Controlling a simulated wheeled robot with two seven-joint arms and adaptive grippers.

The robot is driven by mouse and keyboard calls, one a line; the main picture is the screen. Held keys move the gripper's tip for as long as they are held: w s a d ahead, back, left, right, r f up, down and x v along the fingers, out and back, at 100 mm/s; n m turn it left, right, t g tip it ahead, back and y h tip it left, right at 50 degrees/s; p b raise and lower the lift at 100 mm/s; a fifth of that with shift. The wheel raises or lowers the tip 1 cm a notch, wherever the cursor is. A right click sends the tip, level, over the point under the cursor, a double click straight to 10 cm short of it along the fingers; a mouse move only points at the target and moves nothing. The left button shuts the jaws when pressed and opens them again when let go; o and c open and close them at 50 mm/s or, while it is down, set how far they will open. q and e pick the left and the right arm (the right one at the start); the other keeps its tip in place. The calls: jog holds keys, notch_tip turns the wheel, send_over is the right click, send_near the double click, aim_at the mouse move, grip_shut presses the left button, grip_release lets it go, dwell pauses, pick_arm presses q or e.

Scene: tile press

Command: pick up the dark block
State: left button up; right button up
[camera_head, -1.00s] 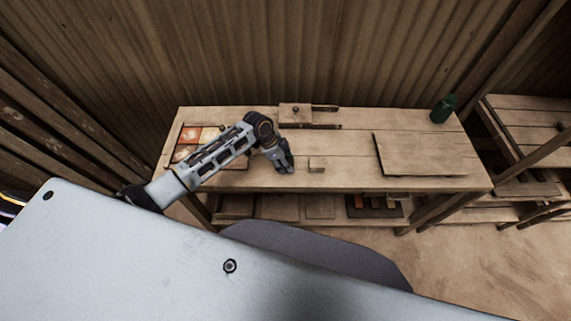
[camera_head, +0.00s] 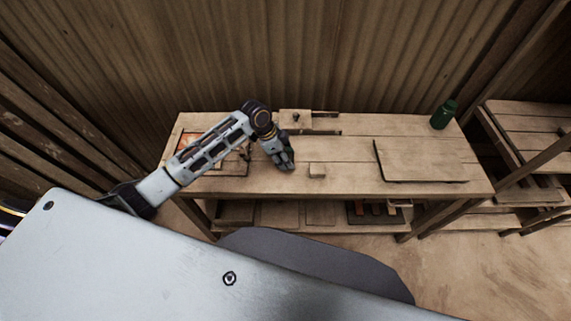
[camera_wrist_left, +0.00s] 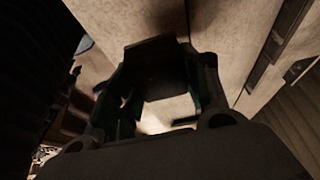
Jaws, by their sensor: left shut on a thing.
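The dark block (camera_wrist_left: 165,82) shows in the left wrist view between the two fingers of my left gripper (camera_wrist_left: 160,110), which is shut on it. That view is dim, so the block's edges are hard to make out. In the head view my left gripper (camera_head: 286,164) is over the front middle of the wooden bench, left of a small pale wooden block. The dark block cannot be made out there. My right gripper is in neither view.
The pale block (camera_head: 317,170) sits on the bench (camera_head: 350,150). A flat board (camera_head: 420,160) lies at the right, with a green bottle (camera_head: 443,115) behind it. A wooden fixture (camera_head: 296,118) stands at the back. Orange tiles (camera_head: 185,141) are partly behind my left arm.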

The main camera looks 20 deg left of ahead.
aim_at(291, 156)
pick_arm(q)
jog(key=shift+r, duration=1.65)
jog(key=o, duration=0.5)
jog(key=shift+c, duration=0.2)
jog(key=c, duration=0.4)
jog(key=shift+o, duration=0.2)
jog(key=shift+w+a+r+p, duration=0.1)
jog(key=shift+r+p, duration=0.15)
jog(key=shift+r, duration=0.15)
jog(key=shift+w+a+r+p, duration=0.1)
jog(key=shift+r+p, duration=0.1)
jog(key=shift+r, duration=0.4)
jog(key=shift+s+p, duration=0.1)
jog(key=shift+p, duration=0.25)
